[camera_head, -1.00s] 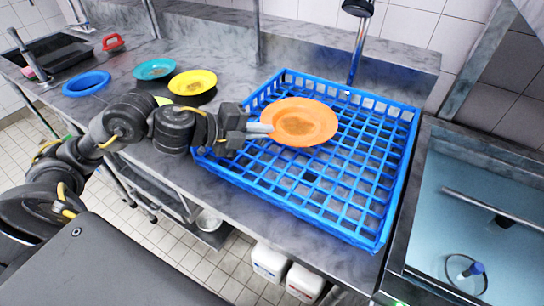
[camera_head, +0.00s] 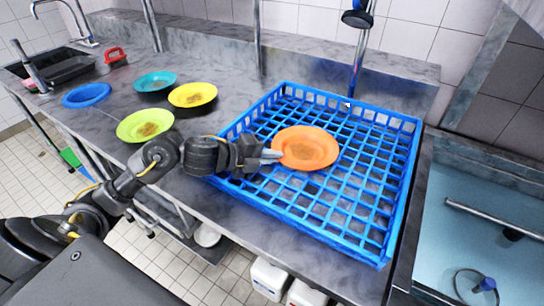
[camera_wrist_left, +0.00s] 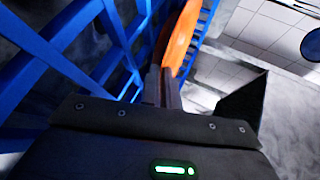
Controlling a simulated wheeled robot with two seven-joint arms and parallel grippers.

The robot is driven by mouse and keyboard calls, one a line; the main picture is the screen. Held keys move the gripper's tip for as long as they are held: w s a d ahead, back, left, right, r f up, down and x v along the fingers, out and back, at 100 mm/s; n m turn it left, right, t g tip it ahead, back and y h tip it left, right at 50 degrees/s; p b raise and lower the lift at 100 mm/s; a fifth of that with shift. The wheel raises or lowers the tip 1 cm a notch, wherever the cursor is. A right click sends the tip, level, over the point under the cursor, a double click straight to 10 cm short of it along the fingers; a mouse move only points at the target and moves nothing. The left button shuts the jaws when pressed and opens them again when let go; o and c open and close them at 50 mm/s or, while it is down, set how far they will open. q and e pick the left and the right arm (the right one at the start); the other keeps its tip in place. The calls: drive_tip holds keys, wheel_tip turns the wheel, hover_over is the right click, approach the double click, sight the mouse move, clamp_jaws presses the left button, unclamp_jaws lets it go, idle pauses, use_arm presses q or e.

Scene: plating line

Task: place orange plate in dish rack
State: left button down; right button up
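The orange plate (camera_head: 305,148) with a brown stain is over the left part of the blue dish rack (camera_head: 330,232). My left gripper (camera_head: 277,156) is shut on the plate's left edge. The plate looks low over the rack's grid; I cannot tell whether it touches. In the left wrist view the orange plate (camera_wrist_left: 180,38) stands edge-on between the fingertips (camera_wrist_left: 163,75), close to the blue rack bars (camera_wrist_left: 62,52). My right gripper is not in view.
Green (camera_head: 145,125), yellow (camera_head: 193,94) and teal (camera_head: 155,81) plates and a blue dish (camera_head: 87,95) are on the counter to the left. A red-handled item (camera_head: 115,56) is near the sink. A blue-hosed sprayer (camera_head: 357,50) hangs behind the rack. A water basin (camera_head: 480,220) is at right.

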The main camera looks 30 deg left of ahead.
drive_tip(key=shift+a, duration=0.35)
use_arm(q)
drive_tip(key=shift+f, duration=0.15)
drive_tip(key=c, duration=1.6)
unclamp_jaws()
drive_tip(key=shift+c, duration=0.2)
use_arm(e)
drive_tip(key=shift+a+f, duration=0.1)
